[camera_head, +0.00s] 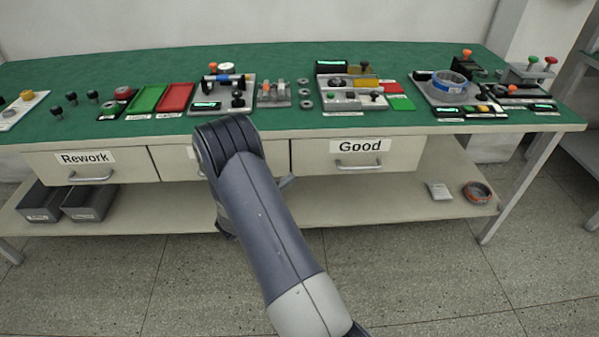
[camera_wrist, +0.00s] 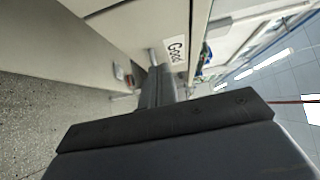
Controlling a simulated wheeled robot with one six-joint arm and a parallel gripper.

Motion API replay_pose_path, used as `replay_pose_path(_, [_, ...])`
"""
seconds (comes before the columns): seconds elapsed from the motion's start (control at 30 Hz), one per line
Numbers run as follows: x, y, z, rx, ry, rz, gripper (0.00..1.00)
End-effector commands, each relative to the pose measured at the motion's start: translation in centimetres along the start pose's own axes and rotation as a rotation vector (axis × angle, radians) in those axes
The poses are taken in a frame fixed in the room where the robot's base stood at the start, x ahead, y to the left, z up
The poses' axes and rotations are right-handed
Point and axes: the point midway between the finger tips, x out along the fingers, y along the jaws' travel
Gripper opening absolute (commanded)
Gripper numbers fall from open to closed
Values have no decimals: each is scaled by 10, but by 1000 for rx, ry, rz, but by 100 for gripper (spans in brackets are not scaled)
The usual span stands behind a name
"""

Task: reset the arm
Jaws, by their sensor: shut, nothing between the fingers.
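My arm (camera_head: 262,225) reaches up from the bottom of the head view and bends in front of the bench drawers. The arm hides most of my gripper in that view. In the wrist view my gripper (camera_wrist: 158,78) points away from the camera, shut and empty. Beyond it is the face of the drawer labelled "Good" (camera_wrist: 174,50); I cannot tell how large the gap is. That drawer (camera_head: 313,156) also shows in the head view and looks closed.
The green bench top (camera_head: 290,60) carries several fixtures, trays and motor parts. The "Rework" drawer (camera_head: 118,168) looks closed. Grey bins (camera_head: 90,203) and a roll of tape (camera_head: 477,192) lie on the lower shelf (camera_head: 380,195). The floor in front is clear.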

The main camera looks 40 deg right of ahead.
Motion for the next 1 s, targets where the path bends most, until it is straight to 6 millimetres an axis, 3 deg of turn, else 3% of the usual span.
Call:
replay_pose_path(0.2, [-19,0,0,-1,1,1,0])
replay_pose_path(0.6, [-19,1,-1,-1,2,1,0])
replay_pose_path(0.77, [-6,1,-1,0,4,1,0])
replay_pose_path(1.0, [39,1,-1,1,6,0,0])
